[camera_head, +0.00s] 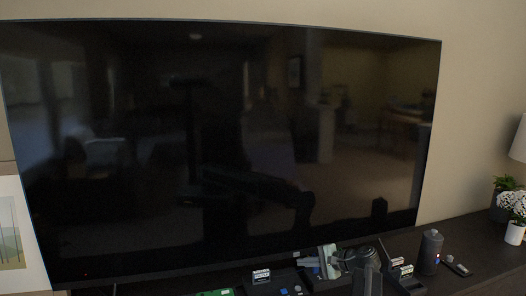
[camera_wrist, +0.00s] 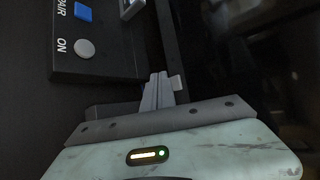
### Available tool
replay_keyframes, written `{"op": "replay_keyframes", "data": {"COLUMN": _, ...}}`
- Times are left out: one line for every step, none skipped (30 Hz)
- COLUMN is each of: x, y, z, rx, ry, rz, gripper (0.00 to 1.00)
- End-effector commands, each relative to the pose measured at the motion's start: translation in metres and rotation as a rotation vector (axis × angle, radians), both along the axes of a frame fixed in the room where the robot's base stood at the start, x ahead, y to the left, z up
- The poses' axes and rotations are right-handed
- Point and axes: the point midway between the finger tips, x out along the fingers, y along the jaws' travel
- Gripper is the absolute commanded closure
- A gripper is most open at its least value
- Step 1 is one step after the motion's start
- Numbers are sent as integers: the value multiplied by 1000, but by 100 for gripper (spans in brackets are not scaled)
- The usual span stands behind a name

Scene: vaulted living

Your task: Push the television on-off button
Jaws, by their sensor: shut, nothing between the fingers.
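The television (camera_head: 220,150) stands at the back of the dark cabinet, its screen black and reflecting the room. A dark control panel shows in the wrist view (camera_wrist: 112,62), with a round grey button (camera_wrist: 84,48) marked ON, a blue square button (camera_wrist: 82,12) marked PAIR and a pale switch part at the top edge. The panel also shows at the bottom of the head view (camera_head: 290,285). My gripper (camera_wrist: 158,78) is shut and empty, its tips by the panel's edge, to the right of and below the ON button in the wrist view. Contact cannot be told.
Small label blocks (camera_head: 261,275) and a green board (camera_head: 216,292) are near the front. Potted flowers (camera_head: 514,222) and a lamp (camera_head: 519,140) stand far right.

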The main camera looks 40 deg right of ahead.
Motion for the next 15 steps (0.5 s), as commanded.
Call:
{"op": "replay_keyframes", "data": {"x": -5, "y": 3, "z": 0, "rx": 0, "ry": 0, "rz": -1, "gripper": 100}}
{"op": "replay_keyframes", "data": {"x": -8, "y": 4, "z": 0, "rx": 0, "ry": -1, "rz": -1, "gripper": 100}}
{"op": "replay_keyframes", "data": {"x": -13, "y": 5, "z": 0, "rx": 0, "ry": 0, "rz": -2, "gripper": 100}}
{"op": "replay_keyframes", "data": {"x": -16, "y": 7, "z": 0, "rx": 0, "ry": 0, "rz": -2, "gripper": 100}}
{"op": "replay_keyframes", "data": {"x": -19, "y": 8, "z": 0, "rx": 0, "ry": 0, "rz": -2, "gripper": 100}}
{"op": "replay_keyframes", "data": {"x": -23, "y": 10, "z": 0, "rx": -1, "ry": -1, "rz": -2, "gripper": 100}}
{"op": "replay_keyframes", "data": {"x": -27, "y": 12, "z": 0, "rx": 0, "ry": -1, "rz": -1, "gripper": 100}}
{"op": "replay_keyframes", "data": {"x": -30, "y": 13, "z": 0, "rx": 1, "ry": 0, "rz": -2, "gripper": 100}}
{"op": "replay_keyframes", "data": {"x": -34, "y": 15, "z": 0, "rx": 0, "ry": 0, "rz": -1, "gripper": 100}}
{"op": "replay_keyframes", "data": {"x": -38, "y": 16, "z": 0, "rx": 1, "ry": 0, "rz": -2, "gripper": 100}}
{"op": "replay_keyframes", "data": {"x": -41, "y": 17, "z": 0, "rx": 0, "ry": 0, "rz": -2, "gripper": 100}}
{"op": "replay_keyframes", "data": {"x": -45, "y": 19, "z": 0, "rx": 0, "ry": 0, "rz": -2, "gripper": 100}}
{"op": "replay_keyframes", "data": {"x": -48, "y": 20, "z": 0, "rx": 0, "ry": 0, "rz": -2, "gripper": 100}}
{"op": "replay_keyframes", "data": {"x": -49, "y": 21, "z": 0, "rx": 0, "ry": 0, "rz": -2, "gripper": 100}}
{"op": "replay_keyframes", "data": {"x": -51, "y": 21, "z": 0, "rx": 1, "ry": 0, "rz": -2, "gripper": 100}}
